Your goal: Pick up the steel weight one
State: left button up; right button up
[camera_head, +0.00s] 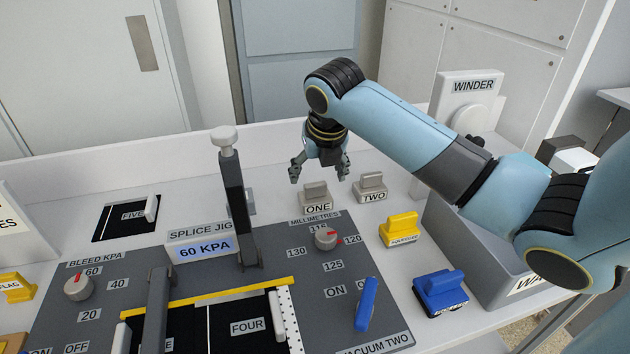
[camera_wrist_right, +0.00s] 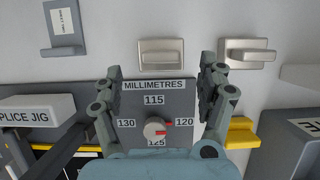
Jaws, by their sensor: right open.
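The steel weight one (camera_head: 316,197) is a small grey block with an upright grip and a label reading ONE. It stands on the white bench behind the dark panel. In the right wrist view the weight (camera_wrist_right: 161,55) lies ahead of the fingertips, between their lines. My right gripper (camera_head: 320,172) points down above the weight, open and empty, with a gap below its fingers. Its two fingers also show in the right wrist view (camera_wrist_right: 162,82). Steel weight two (camera_head: 370,187) stands just to the right of weight one. My left gripper is not in view.
A splice jig post (camera_head: 236,195) rises to the left on the dark panel. A yellow block (camera_head: 400,229) and a blue block (camera_head: 440,292) stand to the right, beside a grey bin (camera_head: 470,252). A winder (camera_head: 466,105) stands behind my right arm.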

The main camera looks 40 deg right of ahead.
aim_at(315, 184)
jog(key=x, duration=0.4)
jog(key=shift+d+f, duration=0.1)
jog(key=shift+f, duration=0.25)
jog(key=shift+w+f, duration=0.2)
jog(key=shift+f, duration=0.15)
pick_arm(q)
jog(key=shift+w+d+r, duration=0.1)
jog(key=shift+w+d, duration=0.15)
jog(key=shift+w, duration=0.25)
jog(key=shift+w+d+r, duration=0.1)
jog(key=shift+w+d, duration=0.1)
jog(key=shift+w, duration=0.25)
pick_arm(e)
jog(key=shift+c, duration=0.3)
jog(key=c, duration=0.5)
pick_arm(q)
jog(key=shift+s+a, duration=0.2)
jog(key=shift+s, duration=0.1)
pick_arm(e)
grip_shut()
